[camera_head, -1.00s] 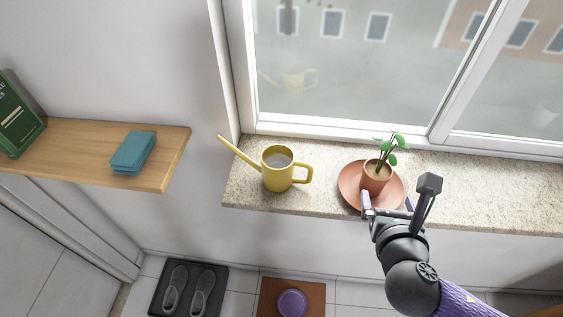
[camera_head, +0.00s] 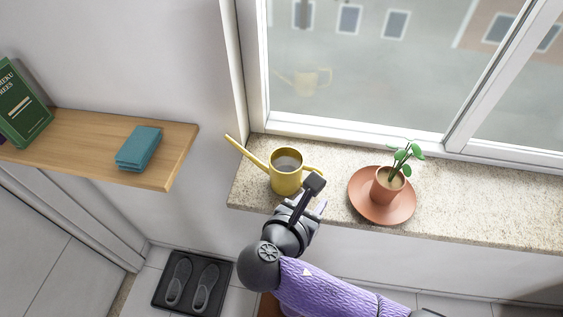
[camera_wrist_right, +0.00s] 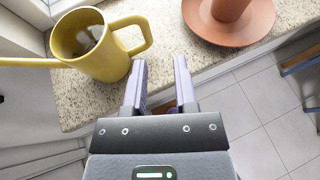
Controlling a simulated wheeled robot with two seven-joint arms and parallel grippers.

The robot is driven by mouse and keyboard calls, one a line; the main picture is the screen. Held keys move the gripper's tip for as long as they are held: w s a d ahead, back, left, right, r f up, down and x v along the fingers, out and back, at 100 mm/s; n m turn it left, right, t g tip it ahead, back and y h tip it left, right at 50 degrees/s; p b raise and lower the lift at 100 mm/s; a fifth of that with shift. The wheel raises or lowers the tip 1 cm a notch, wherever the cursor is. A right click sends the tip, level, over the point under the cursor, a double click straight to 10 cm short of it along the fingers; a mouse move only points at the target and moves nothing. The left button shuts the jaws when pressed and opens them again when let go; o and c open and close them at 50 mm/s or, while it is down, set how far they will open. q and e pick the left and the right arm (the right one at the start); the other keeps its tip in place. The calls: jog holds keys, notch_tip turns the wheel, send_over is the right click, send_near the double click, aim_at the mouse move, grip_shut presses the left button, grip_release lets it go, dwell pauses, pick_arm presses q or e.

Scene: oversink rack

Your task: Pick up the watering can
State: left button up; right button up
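The yellow watering can (camera_head: 285,178) stands upright on the left part of the stone windowsill, its spout pointing left and its handle to the right. It also shows in the right wrist view (camera_wrist_right: 104,56) at upper left, with its handle (camera_wrist_right: 138,34) near the left finger. My right gripper (camera_head: 316,205) is at the sill's front edge, just right of the can, and partly covers the handle in the head view. In the right wrist view its two fingers (camera_wrist_right: 161,82) are apart with nothing between them. My left gripper is not in view.
A potted plant (camera_head: 387,186) stands on a terracotta saucer (camera_head: 368,210) right of the can on the windowsill (camera_head: 468,212). A wooden shelf (camera_head: 92,160) with a teal block (camera_head: 138,149) and a green book (camera_head: 22,108) is at left. Shoes lie on a dark mat (camera_head: 160,292) below.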

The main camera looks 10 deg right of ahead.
jog(key=b+x, duration=0.1)
jog(key=x, duration=0.1)
jog(key=a+b+x, duration=0.1)
jog(key=x, duration=0.2)
jog(key=w+b+x, duration=0.1)
jog(key=x, duration=0.2)
jog(key=shift+a, duration=0.2)
jog(key=shift+w+d, duration=0.15)
jog(key=shift+w, duration=0.1)
jog(key=shift+r, duration=0.1)
grip_shut()
dwell(0.8)
